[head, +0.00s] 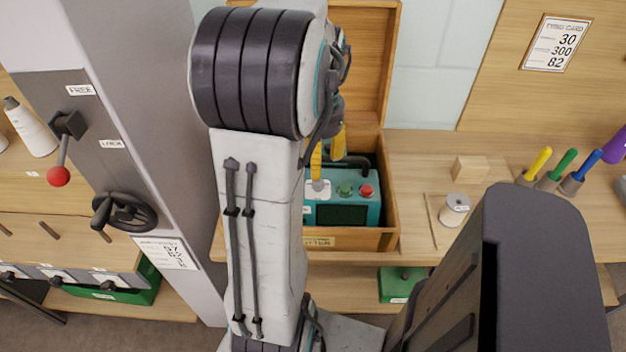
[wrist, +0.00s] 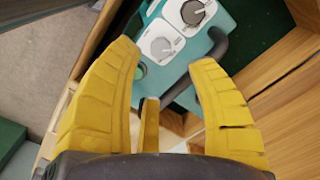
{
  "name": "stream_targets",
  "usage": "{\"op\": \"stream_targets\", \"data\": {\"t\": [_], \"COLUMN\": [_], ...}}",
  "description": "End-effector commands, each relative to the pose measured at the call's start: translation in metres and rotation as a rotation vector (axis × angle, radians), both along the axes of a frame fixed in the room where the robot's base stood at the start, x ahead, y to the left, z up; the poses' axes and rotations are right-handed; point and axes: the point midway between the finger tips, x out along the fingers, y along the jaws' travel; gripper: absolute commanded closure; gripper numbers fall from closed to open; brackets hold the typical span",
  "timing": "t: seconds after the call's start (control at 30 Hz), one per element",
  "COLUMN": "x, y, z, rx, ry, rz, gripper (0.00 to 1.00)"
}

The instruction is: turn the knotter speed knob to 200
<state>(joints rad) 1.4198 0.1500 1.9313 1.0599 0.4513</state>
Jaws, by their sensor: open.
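The knotter (head: 343,188) is a teal machine in an open wooden box, with a dark screen and green and red buttons on its front. In the wrist view, its teal body (wrist: 219,14) carries two grey knobs on white dial plates, one farther (wrist: 192,11) and one nearer (wrist: 162,47). Their markings are too small to read, so I cannot tell which is the speed knob. My gripper (wrist: 163,54) is open and empty, its yellow fingers spread on either side of the nearer knob's place in the picture. Contact is not visible.
The wooden box (head: 391,205) has its lid raised behind. A dark curved handle (wrist: 212,52) arches beside the knobs. A wood block (head: 470,169), a thread spool (head: 454,209) and coloured tools (head: 562,165) stand to the right.

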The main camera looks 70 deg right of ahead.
Motion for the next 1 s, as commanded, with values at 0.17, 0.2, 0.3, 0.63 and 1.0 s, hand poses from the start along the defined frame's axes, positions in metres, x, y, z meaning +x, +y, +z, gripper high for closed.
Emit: {"op": "stream_targets", "data": {"t": [0.17,0.2,0.3,0.63,1.0], "x": [0.000,0.000,0.000,0.000,0.000], "y": [0.001,0.001,0.001,0.001,0.000], "z": [-0.018,-0.023,-0.036,-0.067,-0.072], "rx": [0.004,0.004,0.005,0.002,0.000], "ry": [0.001,0.001,0.000,0.000,0.000], "rz": [-0.017,-0.016,-0.016,-0.014,-0.014], "gripper": [0.48,0.48,0.48,0.48,0.48]}}
